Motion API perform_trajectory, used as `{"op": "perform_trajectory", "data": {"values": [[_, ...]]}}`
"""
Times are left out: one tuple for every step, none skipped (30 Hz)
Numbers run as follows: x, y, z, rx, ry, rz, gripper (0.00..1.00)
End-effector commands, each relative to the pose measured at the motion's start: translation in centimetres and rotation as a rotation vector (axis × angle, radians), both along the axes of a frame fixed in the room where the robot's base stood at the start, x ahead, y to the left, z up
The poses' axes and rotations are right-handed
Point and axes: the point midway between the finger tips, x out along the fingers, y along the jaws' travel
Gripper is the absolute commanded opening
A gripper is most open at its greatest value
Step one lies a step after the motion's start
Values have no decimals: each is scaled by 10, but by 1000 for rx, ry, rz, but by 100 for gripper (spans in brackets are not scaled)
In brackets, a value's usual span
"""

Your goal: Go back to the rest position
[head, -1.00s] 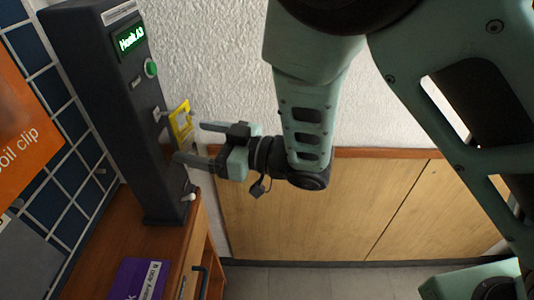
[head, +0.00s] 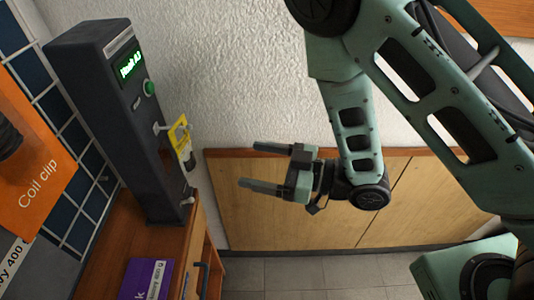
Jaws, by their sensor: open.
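My gripper (head: 248,167) is open and empty, with its two fingers pointing left. It hangs in free space to the right of the dark testbench tower (head: 105,110), clearly apart from it. The tower stands upright on a wooden cabinet and has a lit green display (head: 130,66) and a round green button (head: 149,87). A yellow tag (head: 178,130) sits on the tower's right-hand face, with a small dark part below it.
An orange "Coil clip" panel (head: 50,185) is at the left by a wire grid. A purple box (head: 146,279) lies on the wooden cabinet (head: 203,245). Wooden panelling (head: 290,225) lines the white wall behind my gripper. Grey floor (head: 310,272) is clear below.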

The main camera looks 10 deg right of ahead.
Motion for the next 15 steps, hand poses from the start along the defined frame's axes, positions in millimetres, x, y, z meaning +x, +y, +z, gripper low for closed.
{"op": "perform_trajectory", "data": {"values": [[-1,-4,2,1,4,-4,79],[-1,-5,2,2,4,-4,79],[-2,-7,2,3,3,-3,79],[-3,-8,3,4,2,-3,79],[-3,-8,3,5,2,-2,79],[-4,-9,3,5,0,-2,79],[-4,-10,3,6,-1,-2,79],[-5,-11,3,7,-1,-2,79],[-5,-11,3,8,-1,-1,79],[-6,-11,3,9,-3,0,79],[-6,-11,3,9,-3,0,79],[-6,-11,3,10,-3,0,79],[-6,-11,3,9,-4,1,79],[-6,-11,3,9,-4,1,79],[-6,-11,3,9,-4,1,79]]}}
